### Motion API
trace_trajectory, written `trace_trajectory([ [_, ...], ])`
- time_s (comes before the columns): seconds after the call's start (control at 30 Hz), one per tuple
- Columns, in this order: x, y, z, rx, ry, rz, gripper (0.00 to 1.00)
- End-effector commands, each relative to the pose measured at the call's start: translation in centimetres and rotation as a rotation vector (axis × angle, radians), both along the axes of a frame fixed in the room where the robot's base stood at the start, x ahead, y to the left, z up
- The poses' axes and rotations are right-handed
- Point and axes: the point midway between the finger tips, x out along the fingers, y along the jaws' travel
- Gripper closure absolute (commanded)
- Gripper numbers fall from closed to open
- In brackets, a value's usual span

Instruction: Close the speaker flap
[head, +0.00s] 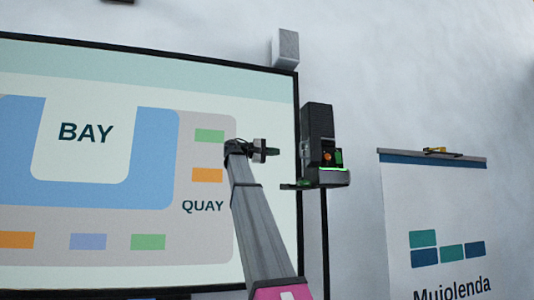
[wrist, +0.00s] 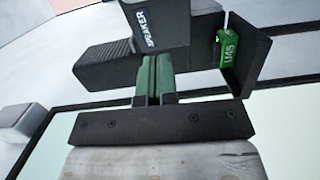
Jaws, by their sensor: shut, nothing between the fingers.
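A dark device (head: 317,122) stands on a thin post right of the big screen in the head view. In the wrist view a dark part (wrist: 178,20) of it bears the label SPEAKER; I cannot tell clearly where the flap's hinge is or how far it stands open. My gripper (head: 276,152) is just left of the device, its fingers pointing toward it. In the wrist view the green fingers (wrist: 153,60) are together and empty, close to the SPEAKER part; whether they touch it is unclear.
A green U45 piece (wrist: 228,48) sits beside a black ledge (wrist: 247,62) on the device. The large screen (head: 140,220) is behind my arm. A flip chart (head: 435,210) stands at the right, and a grey box (head: 286,48) is above the screen's corner.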

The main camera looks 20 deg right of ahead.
Motion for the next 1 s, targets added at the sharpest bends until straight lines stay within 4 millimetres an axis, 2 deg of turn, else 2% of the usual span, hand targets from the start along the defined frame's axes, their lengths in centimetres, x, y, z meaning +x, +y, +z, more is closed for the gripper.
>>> trace_trajectory([
  [0.03, -0.2, -1.1, -0.1, 0.0, 0.0, -0.004, 1.0],
  [0.2, -0.5, -4.2, -0.1, 0.001, 0.0, -0.002, 1.0],
  [0.4, -2.7, -5.9, -0.2, 0.0, -0.002, 0.0, 1.0],
  [0.6, -3.5, -6.6, -0.2, 0.001, -0.001, 0.001, 1.0],
  [1.0, -3.5, -6.7, -0.1, 0.001, 0.0, 0.002, 1.0],
])
